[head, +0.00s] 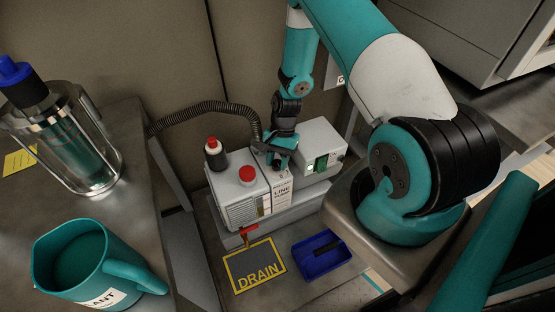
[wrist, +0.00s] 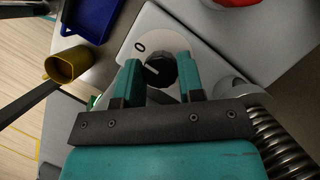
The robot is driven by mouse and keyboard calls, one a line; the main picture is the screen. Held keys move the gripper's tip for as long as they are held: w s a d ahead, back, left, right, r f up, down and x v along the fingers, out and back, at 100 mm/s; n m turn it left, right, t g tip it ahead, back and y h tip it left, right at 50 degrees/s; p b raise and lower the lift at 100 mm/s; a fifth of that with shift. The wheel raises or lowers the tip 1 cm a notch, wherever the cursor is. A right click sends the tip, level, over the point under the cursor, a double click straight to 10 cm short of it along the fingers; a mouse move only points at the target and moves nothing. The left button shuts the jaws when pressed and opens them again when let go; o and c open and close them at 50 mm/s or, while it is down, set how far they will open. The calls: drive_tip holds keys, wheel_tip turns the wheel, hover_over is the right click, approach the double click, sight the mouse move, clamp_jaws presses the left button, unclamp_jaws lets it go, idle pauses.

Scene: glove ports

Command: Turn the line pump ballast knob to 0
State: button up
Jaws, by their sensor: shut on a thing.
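The ballast knob (wrist: 163,68) is a round black knob with a white pointer line, on a pale round dial on the pump's top. A printed 0 (wrist: 140,46) shows at the dial's upper left in the wrist view. The pointer line slants left and slightly up, and does not line up squarely with the 0. My gripper (wrist: 161,76) is shut on the knob, one teal finger on each side. In the head view my gripper (head: 279,160) reaches down onto the line pump (head: 241,200) and hides the knob.
A ribbed hose (head: 205,106) runs left from the pump. A red-capped bottle (head: 214,157) and a red cap (head: 246,174) are close by on the left. A blue tray (head: 322,255) and a DRAIN plate (head: 256,266) lie in front. A teal jug (head: 75,262) stands at left.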

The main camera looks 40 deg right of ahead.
drive_tip(key=shift+d, duration=0.15)
drive_tip(key=o, duration=0.9)
drive_tip(key=p+v, duration=0.1)
drive_tip(key=v, duration=1.6)
drive_tip(key=shift+r+p, duration=0.2)
drive_tip(key=shift+p, duration=0.1)
